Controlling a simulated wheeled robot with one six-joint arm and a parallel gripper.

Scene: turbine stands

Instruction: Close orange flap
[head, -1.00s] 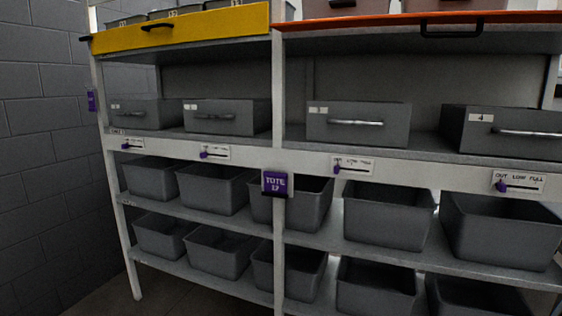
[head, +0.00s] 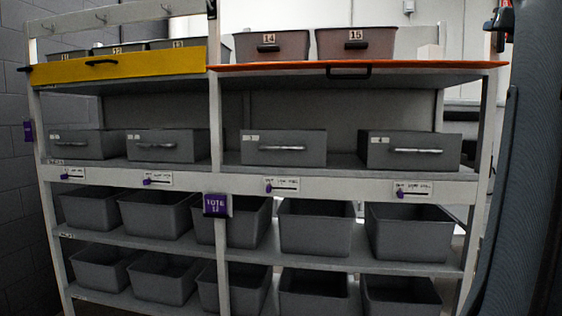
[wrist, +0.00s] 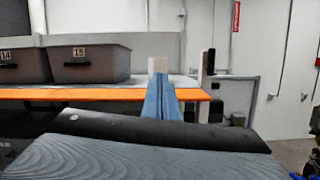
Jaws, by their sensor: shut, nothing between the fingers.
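The orange flap (head: 430,66) is at the top right of the shelf unit in the head view. It shows nearly edge-on as a thin, roughly level band, with a black handle (head: 349,72) at its front edge. In the wrist view the flap (wrist: 100,93) runs across the left and middle as an orange strip below two bins. My gripper (wrist: 161,84) shows in the wrist view as narrow blue fingers, shut and empty. It overlaps the right part of the orange strip. I cannot tell whether it touches. The head view does not show my gripper.
Bins 14 (head: 271,45) and 15 (head: 355,43) stand behind the orange flap. A yellow flap (head: 120,66) with a handle is to its left. Grey drawers (head: 284,148) and open totes (head: 315,228) fill the lower shelves. A dark post (wrist: 207,72) stands right of the flap.

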